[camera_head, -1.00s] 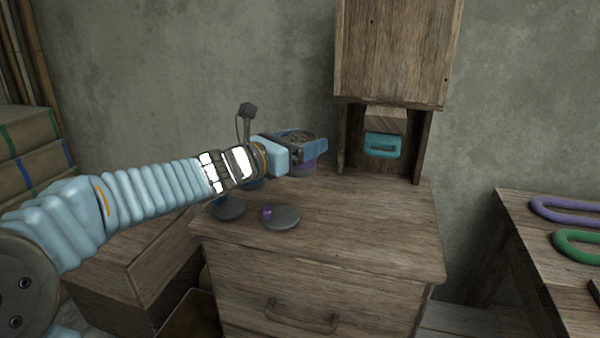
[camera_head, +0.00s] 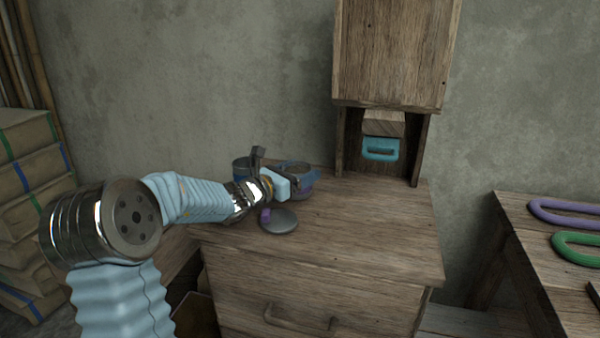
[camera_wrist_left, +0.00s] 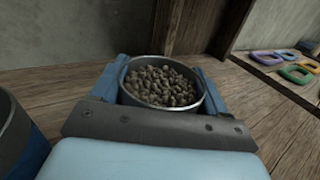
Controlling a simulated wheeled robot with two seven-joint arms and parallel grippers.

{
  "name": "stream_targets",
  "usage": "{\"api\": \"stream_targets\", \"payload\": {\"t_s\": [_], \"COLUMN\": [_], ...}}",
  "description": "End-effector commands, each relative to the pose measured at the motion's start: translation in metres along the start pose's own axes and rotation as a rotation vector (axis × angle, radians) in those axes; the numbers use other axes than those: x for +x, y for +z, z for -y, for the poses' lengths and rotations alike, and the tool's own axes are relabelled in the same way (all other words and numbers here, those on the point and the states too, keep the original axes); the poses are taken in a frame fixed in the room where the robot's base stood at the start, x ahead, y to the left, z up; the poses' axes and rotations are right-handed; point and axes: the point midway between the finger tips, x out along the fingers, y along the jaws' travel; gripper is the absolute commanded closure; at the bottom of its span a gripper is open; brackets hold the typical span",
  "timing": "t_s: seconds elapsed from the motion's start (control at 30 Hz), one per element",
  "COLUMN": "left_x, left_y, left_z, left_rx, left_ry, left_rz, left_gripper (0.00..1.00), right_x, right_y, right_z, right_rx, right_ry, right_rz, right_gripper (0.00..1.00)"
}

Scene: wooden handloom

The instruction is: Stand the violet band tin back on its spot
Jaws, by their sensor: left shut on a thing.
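The violet band tin (camera_head: 305,191) is between the fingers of my left gripper (camera_head: 300,182), above or on the back part of the cabinet top (camera_head: 350,230). I cannot tell whether its base touches the wood. In the left wrist view the tin (camera_wrist_left: 165,60) is upright and open, filled with brown pellets, with a blue finger on each side. My left gripper is shut on it. A grey lid with a violet knob (camera_head: 280,222) lies on the cabinet top in front of the gripper. My right gripper is out of view.
A blue-banded tin (camera_head: 241,170) stands left of the gripper; its edge shows in the left wrist view (camera_wrist_left: 22,145). A wooden housing with a teal handle (camera_head: 381,149) stands at the back right. The cabinet top's right front is clear.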

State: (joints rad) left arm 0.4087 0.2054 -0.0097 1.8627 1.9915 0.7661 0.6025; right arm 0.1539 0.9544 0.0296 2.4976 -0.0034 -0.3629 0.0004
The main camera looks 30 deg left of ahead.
Motion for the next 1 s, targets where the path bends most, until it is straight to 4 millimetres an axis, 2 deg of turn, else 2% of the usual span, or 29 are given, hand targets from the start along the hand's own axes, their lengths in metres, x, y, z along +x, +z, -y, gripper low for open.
{"api": "stream_targets", "payload": {"t_s": [0.27,0.3,0.43,0.67,0.8,1.0], "left_x": [0.000,0.000,0.000,0.000,0.000,-0.041], "left_y": [-0.004,-0.003,-0.003,-0.003,0.004,-0.001], "left_z": [0.000,0.000,0.000,0.000,0.000,0.000], "left_rx": [0.000,0.000,0.000,0.000,0.000,0.001], "left_ry": [0.000,0.000,-0.001,-0.001,0.000,0.003], "left_rz": [0.000,0.000,-0.001,-0.001,-0.001,-0.001], "left_gripper": [0.62,0.21,0.01,0.00,0.00,0.00], "right_x": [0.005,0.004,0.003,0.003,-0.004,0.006], "right_y": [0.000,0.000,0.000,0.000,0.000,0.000], "right_z": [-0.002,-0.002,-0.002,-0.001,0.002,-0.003], "right_rx": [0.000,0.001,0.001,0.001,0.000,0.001], "right_ry": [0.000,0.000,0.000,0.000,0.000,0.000], "right_rz": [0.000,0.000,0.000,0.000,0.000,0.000], "right_gripper": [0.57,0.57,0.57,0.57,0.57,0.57]}}
